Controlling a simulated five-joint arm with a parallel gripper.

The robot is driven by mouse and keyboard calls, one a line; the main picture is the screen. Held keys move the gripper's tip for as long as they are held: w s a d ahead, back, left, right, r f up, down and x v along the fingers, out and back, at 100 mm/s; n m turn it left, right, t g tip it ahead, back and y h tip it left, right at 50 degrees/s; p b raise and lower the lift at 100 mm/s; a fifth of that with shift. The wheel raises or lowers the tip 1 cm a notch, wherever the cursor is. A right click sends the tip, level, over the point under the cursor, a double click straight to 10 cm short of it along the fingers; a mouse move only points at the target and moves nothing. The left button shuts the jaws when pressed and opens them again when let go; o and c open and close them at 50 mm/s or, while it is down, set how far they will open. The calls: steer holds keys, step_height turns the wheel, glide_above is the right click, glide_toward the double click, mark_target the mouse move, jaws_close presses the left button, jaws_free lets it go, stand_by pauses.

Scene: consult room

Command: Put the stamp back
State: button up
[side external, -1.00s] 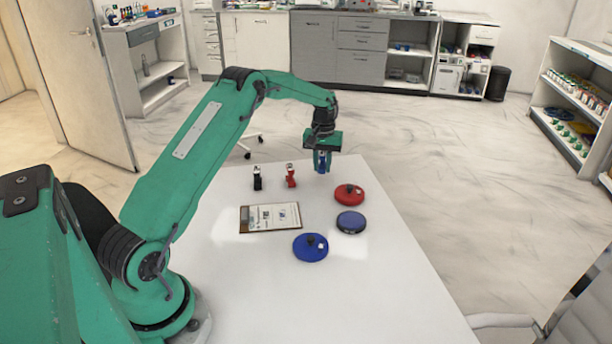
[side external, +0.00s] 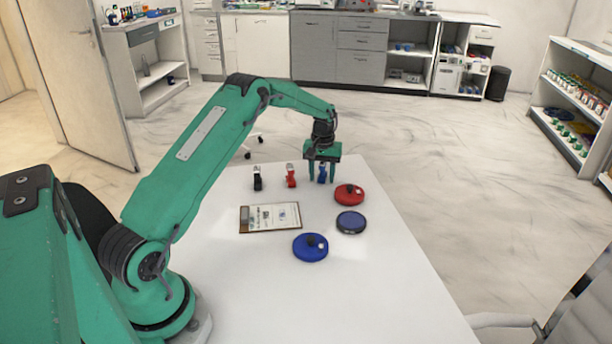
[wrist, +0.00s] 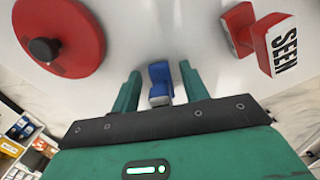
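The blue stamp (side external: 321,174) stands at the far edge of the white table, right of the red stamp (side external: 291,176) and the black stamp (side external: 257,178), roughly in a row. My gripper (side external: 321,181) is open, its fingers down on either side of the blue stamp. In the wrist view, the blue stamp (wrist: 159,82) sits between the green fingertips of my gripper (wrist: 160,76), with a gap on both sides. The red stamp (wrist: 258,36) there shows a label reading "SEEN". Whether the blue stamp rests directly on the table is hard to tell.
A red disc with a dark knob (side external: 349,194) lies near the gripper. A dark round pad (side external: 350,222), a blue disc with a knob (side external: 310,247) and a clipboard (side external: 270,217) lie nearer. The white table (side external: 385,290) is clear at the front right.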

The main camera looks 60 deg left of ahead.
mark_target(323, 165)
steer(key=shift+r, duration=0.1)
step_height(323, 165, up, 12)
steer(key=shift+r, duration=0.1)
stand_by(0.8)
stand_by(0.4)
steer(key=shift+d+r, duration=0.2)
steer(key=shift+r, duration=0.1)
steer(key=s+d+r+m+t, duration=0.3)
steer(key=s+d+r+m, duration=0.1)
steer(key=s+d+r, duration=1)
steer(key=s+d+f+m+t, duration=0.1)
steer(key=s+d+m, duration=0.1)
steer(key=s+d, duration=0.3)
steer(key=s+d+f+m+t, duration=0.1)
steer(key=s+d+m, duration=0.2)
steer(key=s, duration=1)
steer(key=d, duration=0.3)
steer(key=shift+s+f+t, duration=0.3)
steer(key=shift+s, duration=0.05)
